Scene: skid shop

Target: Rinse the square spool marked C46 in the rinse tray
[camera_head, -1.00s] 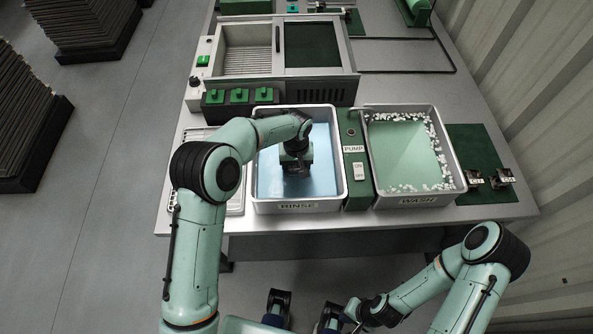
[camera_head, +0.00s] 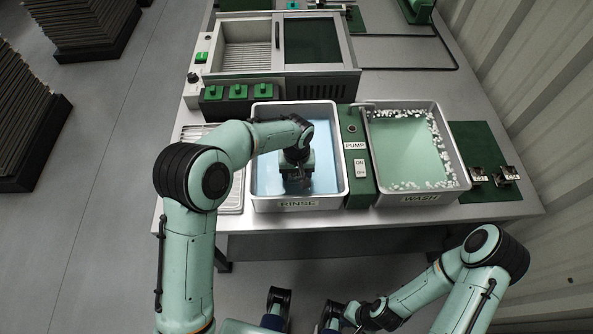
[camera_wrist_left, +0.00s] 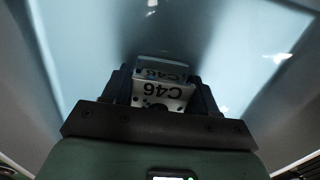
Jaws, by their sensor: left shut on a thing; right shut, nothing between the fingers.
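The rinse tray (camera_head: 262,205) is a grey-rimmed basin of blue water, labelled RINSE. My left gripper (camera_head: 298,188) points down into it, near the middle. In the left wrist view, my left gripper (camera_wrist_left: 160,92) is shut on the spool marked C46 (camera_wrist_left: 162,95), a pale piece with dark lettering that reads upside down. A mirrored C46 shows just beyond it on the water. The spool is hidden by the gripper in the head view, and I cannot tell how deep it sits. My right gripper (camera_head: 340,318) is shut and empty, low in front of the table.
The wash tray (camera_head: 420,199) with foam along its edges stands to the right, past the green pump panel (camera_head: 357,190). A drying cabinet (camera_head: 315,60) stands behind.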

